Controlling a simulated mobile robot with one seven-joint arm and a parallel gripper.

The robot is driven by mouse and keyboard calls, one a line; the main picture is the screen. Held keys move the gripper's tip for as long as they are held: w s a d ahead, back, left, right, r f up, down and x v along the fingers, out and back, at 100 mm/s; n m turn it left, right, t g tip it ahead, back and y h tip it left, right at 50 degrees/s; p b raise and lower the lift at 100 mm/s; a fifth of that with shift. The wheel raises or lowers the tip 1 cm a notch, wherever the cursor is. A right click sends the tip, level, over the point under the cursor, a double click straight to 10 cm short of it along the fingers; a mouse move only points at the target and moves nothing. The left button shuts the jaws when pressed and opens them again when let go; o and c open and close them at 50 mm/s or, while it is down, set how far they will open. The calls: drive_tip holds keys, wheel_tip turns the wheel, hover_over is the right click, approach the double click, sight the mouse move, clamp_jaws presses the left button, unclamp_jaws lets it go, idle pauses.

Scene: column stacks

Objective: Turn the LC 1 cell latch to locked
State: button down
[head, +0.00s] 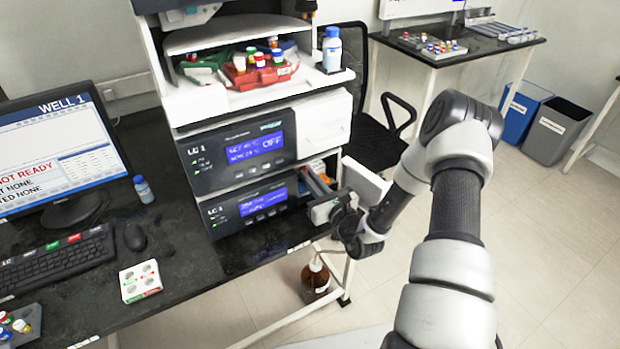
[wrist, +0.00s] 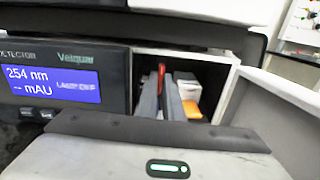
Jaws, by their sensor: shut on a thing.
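The LC 1 detector module (head: 262,205) is the lower unit of the stack in the head view. In the wrist view its blue display (wrist: 52,84) reads 254 nm, -- mAU and LAMP OFF. The compartment right of it is open. A red latch lever (wrist: 161,76) stands roughly upright inside. My gripper (wrist: 171,84) reaches into the compartment, with its two grey fingers shut on the lever; only the lever's upper part shows. In the head view my gripper (head: 318,183) is at the compartment's front, and the lever is hidden. The latch's markings cannot be seen.
The white compartment door (head: 366,183) stands open right of my gripper; it also shows in the wrist view (wrist: 270,115). White and orange items (wrist: 190,98) lie behind the fingers. A monitor (head: 62,150) reads NOT READY.

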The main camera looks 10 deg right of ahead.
drive_tip(key=shift+n, duration=0.3)
idle(0.4)
drive_tip(key=c, duration=1.9)
unclamp_jaws()
drive_tip(key=v, duration=1.7)
drive_tip(key=shift+s, duration=0.2)
drive_tip(key=shift+r, duration=0.1)
